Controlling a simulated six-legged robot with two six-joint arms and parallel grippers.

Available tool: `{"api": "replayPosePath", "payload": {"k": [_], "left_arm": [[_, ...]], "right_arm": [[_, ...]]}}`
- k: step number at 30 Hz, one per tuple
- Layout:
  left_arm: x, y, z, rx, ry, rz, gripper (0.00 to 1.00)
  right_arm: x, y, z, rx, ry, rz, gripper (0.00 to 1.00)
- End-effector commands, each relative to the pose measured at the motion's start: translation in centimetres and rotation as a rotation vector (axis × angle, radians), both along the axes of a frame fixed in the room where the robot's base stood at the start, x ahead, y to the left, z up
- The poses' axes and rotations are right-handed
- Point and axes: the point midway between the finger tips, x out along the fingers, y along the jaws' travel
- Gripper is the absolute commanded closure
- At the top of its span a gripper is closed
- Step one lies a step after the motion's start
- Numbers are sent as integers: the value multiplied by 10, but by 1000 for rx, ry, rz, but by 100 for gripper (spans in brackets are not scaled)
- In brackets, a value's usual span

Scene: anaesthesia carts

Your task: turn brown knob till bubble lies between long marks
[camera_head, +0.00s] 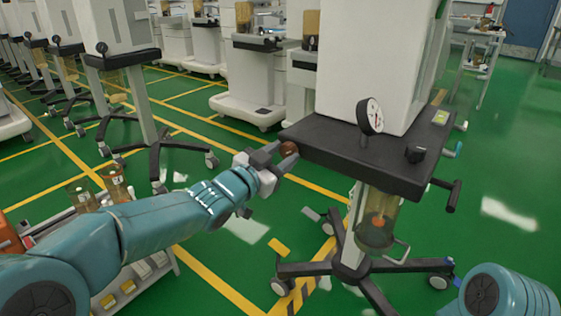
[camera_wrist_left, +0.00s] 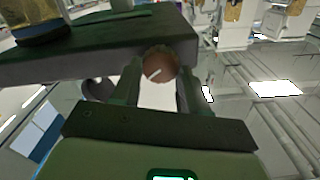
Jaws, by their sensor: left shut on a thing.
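The brown knob (camera_head: 288,148) sits at the left front corner of the black shelf (camera_head: 330,150) on the near cart. My left gripper (camera_head: 280,152) reaches it from the left and is shut on it. In the left wrist view the knob (camera_wrist_left: 160,66), with a pale line on its face, lies between the two fingertips (camera_wrist_left: 159,76). A small level with a yellow-green window (camera_head: 440,117) lies at the shelf's right end. Its bubble and marks are too small to make out. My right gripper is out of view.
A black handle (camera_head: 447,193) juts out at right. Below are a clear canister (camera_head: 377,220) and a wheeled base (camera_head: 350,270). Other carts stand behind.

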Motion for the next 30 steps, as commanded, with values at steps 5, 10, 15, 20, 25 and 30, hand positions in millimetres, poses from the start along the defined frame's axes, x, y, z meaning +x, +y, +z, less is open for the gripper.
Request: {"api": "replayPosePath", "payload": {"k": [5, 10, 15, 20, 25, 30], "left_arm": [[0, 0, -1, 1, 5, 0, 87], [0, 0, -1, -1, 4, 0, 31], [0, 0, -1, -1, 5, 0, 31], [-4, 4, 0, -2, 4, 1, 31], [-29, 22, 2, -3, 5, 2, 31], [-67, 50, 2, -1, 5, 3, 31]], "right_arm": [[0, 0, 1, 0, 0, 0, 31], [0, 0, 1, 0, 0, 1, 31], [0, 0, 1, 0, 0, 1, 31], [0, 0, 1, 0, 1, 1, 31], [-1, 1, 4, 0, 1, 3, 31], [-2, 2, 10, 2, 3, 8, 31]]}}
